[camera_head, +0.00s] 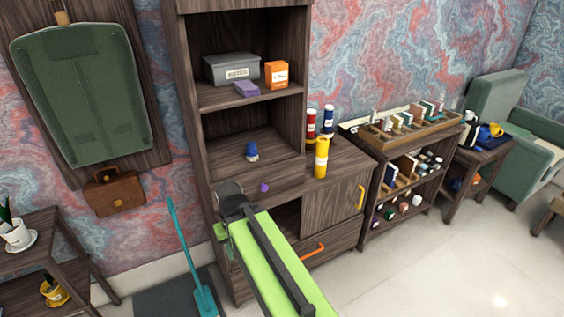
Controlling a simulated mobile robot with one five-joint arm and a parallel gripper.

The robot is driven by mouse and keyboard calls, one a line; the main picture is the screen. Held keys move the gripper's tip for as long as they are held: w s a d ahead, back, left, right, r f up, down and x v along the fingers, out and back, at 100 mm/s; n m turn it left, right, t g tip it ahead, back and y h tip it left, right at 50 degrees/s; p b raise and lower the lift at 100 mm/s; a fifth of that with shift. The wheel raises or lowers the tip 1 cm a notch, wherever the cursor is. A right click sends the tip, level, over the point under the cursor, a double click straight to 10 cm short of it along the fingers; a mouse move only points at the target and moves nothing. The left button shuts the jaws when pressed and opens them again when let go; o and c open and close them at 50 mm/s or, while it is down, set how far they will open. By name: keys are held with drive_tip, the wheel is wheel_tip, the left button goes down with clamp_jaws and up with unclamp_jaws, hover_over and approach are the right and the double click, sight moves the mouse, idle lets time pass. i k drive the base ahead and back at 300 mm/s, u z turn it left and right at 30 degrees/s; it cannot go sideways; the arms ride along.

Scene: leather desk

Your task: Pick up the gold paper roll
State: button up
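A yellow-gold cylinder (321,158), the only upright gold roll-like thing that I can make out, stands on the wooden cabinet's top. It has a pale band near its upper end; I cannot tell for sure that it is the gold paper roll. My gripper (229,194) is a dark shape at the end of my green arm, in front of the cabinet. It is to the left of the cylinder and lower in the picture, apart from it. Its fingers are not clear enough to show whether they are open or shut.
A blue round object (251,151) and a small purple object (264,187) are to the left. Shelf sides enclose the left compartment. A teal shovel (204,300) leans at the left.

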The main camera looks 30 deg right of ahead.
sight(323, 142)
drive_tip(key=u, duration=1.4)
drive_tip(key=k, duration=0.2)
drive_tip(key=u, duration=1.45)
drive_tip(key=k, duration=1.9)
drive_tip(key=z, duration=1.65)
drive_tip(key=i, duration=1)
drive_tip(key=u, duration=0.05)
